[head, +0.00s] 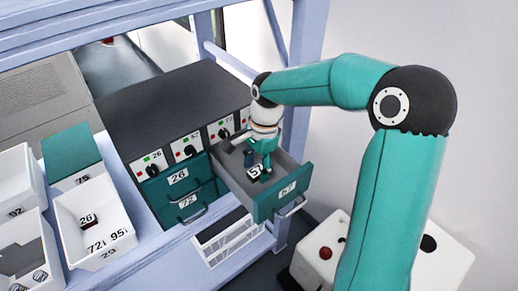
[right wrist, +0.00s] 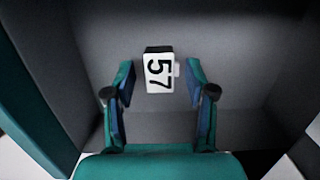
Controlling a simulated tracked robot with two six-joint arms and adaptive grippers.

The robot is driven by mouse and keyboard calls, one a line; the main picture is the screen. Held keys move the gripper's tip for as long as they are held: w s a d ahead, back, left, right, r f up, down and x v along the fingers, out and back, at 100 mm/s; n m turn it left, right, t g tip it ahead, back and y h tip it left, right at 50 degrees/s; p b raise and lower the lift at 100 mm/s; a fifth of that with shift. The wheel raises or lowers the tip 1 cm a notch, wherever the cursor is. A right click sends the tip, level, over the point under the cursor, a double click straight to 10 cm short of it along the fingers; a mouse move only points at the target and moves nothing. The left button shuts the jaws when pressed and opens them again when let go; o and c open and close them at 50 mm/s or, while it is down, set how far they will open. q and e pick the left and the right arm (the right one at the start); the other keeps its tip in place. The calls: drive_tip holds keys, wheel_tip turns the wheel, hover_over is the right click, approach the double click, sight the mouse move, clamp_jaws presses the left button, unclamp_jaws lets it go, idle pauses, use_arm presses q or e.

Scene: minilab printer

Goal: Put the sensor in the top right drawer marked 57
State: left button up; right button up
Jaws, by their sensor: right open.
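The top right drawer (head: 283,195), teal-fronted and labelled 57, is pulled out of the dark cabinet. The sensor (head: 254,173), a small black block with a white face marked 57, lies on the grey floor inside this drawer. It also shows in the right wrist view (right wrist: 159,73), face up. My right gripper (head: 260,163) reaches down into the drawer close to the sensor. In the right wrist view its fingers (right wrist: 159,82) are open, one on each side of the sensor, with gaps between. My left gripper is not in view.
Shut drawers marked 26 (head: 178,178) and 72 (head: 187,201) stand left of the open one. White bins (head: 98,237) stand on the left, one holding a block marked 26 (head: 87,219). A white box with a red button (head: 326,253) is at lower right.

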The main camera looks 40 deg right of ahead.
wheel_tip(320, 180, up, 11)
drive_tip(key=d, duration=0.1)
drive_tip(key=shift+d+r, duration=0.15)
drive_tip(key=shift+d, duration=0.15)
drive_tip(key=shift+s, duration=0.1)
idle(0.3)
